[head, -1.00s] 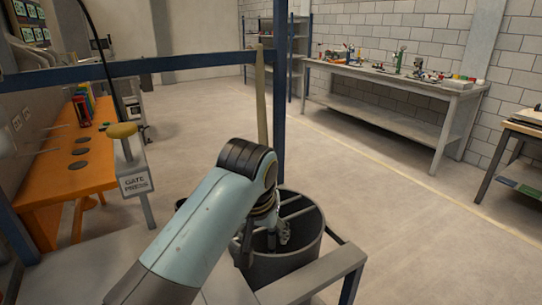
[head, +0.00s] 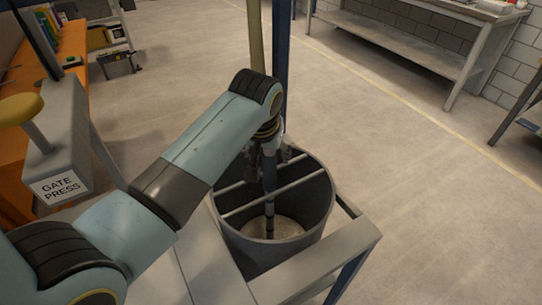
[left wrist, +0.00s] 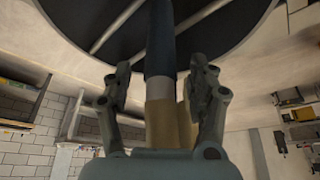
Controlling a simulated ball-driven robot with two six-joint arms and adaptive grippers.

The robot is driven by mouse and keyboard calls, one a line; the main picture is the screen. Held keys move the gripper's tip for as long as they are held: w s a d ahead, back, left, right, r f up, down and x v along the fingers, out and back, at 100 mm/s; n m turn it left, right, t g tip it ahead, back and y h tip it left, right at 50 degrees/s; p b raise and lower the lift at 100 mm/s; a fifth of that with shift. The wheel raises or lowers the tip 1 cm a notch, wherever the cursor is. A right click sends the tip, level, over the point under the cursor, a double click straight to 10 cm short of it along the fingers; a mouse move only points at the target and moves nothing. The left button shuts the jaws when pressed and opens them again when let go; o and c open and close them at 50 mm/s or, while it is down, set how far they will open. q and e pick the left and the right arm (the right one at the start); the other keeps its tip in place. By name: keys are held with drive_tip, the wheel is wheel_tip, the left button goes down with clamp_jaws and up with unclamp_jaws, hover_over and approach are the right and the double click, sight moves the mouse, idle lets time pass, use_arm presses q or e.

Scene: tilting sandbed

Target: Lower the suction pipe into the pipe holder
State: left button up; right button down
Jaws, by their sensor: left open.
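The suction pipe (head: 269,180) is a slim dark blue tube, upright inside the round dark grey bin (head: 325,205). It passes beside the bin's cross bars, and its lower end is at or just above the pale floor of the bin. My left gripper (head: 270,150) is above the bin at the upper part of the pipe. In the left wrist view the open fingers (left wrist: 160,85) stand on either side of the pipe (left wrist: 160,45), with gaps showing. No separate pipe holder can be made out; the bars (head: 250,195) cross the bin's mouth.
A grey frame rail (head: 320,265) runs in front and right of the bin. A blue post (head: 282,60) and a tan pole (head: 257,35) stand behind it. The gate press box (head: 58,150) is at the left.

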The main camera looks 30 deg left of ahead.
use_arm(q)
drive_tip(key=x, duration=0.4)
drive_tip(key=shift+w, duration=0.1)
drive_tip(key=shift+w+f, duration=0.1)
drive_tip(key=shift+f, duration=0.15)
drive_tip(key=shift+a, duration=0.1)
drive_tip(key=c, duration=0.7)
clamp_jaws()
use_arm(e)
drive_tip(key=shift+w+a+f, duration=0.1)
drive_tip(key=shift+w+a, duration=0.45)
drive_tip(key=shift+w, duration=0.05)
